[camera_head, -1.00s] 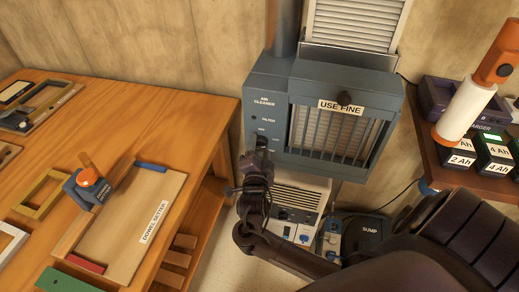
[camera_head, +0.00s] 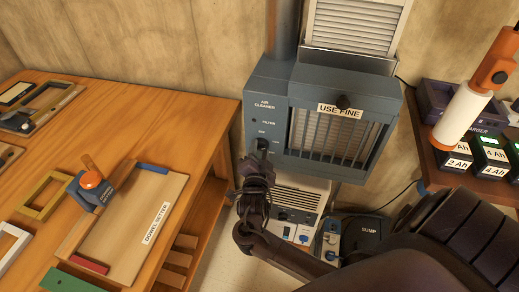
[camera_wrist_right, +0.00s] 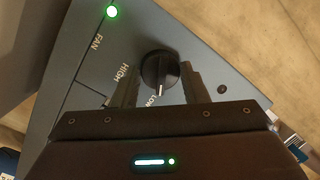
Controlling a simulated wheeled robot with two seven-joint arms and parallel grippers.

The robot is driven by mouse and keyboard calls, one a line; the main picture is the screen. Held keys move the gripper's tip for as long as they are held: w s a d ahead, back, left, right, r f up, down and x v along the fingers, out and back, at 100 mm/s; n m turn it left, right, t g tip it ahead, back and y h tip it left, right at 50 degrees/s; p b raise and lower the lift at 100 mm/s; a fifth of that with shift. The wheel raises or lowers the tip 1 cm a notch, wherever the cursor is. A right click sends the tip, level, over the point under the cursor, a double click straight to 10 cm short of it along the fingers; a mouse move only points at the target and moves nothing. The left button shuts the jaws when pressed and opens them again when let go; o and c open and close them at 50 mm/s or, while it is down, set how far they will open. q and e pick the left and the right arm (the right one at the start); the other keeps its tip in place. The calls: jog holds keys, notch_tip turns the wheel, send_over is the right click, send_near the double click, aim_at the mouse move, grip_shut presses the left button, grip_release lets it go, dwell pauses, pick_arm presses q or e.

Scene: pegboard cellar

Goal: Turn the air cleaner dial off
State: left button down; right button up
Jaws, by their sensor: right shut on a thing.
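The air cleaner (camera_head: 345,85) is a blue-grey box on the wall, with a barred front and a narrow control panel on its left. Its round black dial (camera_head: 262,145) is low on that panel; it also shows in the right wrist view (camera_wrist_right: 159,70). The dial's white pointer mark is at the LOW label, with HIGH to its left. My right gripper (camera_head: 260,158) is at the dial, below it in the head view. In the wrist view its two fingers (camera_wrist_right: 160,80) are on either side of the dial, shut on it. My left gripper is out of view.
A green light (camera_wrist_right: 111,11) is lit by the FAN label. A wooden bench (camera_head: 185,120) stands on the left, and a shelf with a charger and batteries (camera_head: 490,153) on the right. A white unit (camera_head: 300,200) and the sump box (camera_head: 365,235) sit below the cleaner.

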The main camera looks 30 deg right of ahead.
jog(key=n+p, duration=0.2)
jog(key=shift+r+n, duration=0.25)
jog(key=shift+n, duration=0.05)
jog(key=shift+n+g+p, duration=0.5)
jog(key=shift+n+p, duration=0.7)
jog(key=n+g+p, duration=0.1)
jog(key=n+p, duration=0.1)
jog(key=n, duration=0.1)
jog(key=shift+n+p, duration=0.3)
jog(key=shift+p, duration=0.1)
pick_arm(q)
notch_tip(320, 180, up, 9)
jog(key=p, duration=0.1)
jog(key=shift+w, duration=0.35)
pick_arm(e)
jog(key=shift+n+h, duration=0.3)
jog(key=shift+n, duration=0.8)
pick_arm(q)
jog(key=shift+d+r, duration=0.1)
pick_arm(e)
jog(key=o, duration=1)
jog(key=shift+c, duration=0.2)
jog(key=shift+a, duration=0.1)
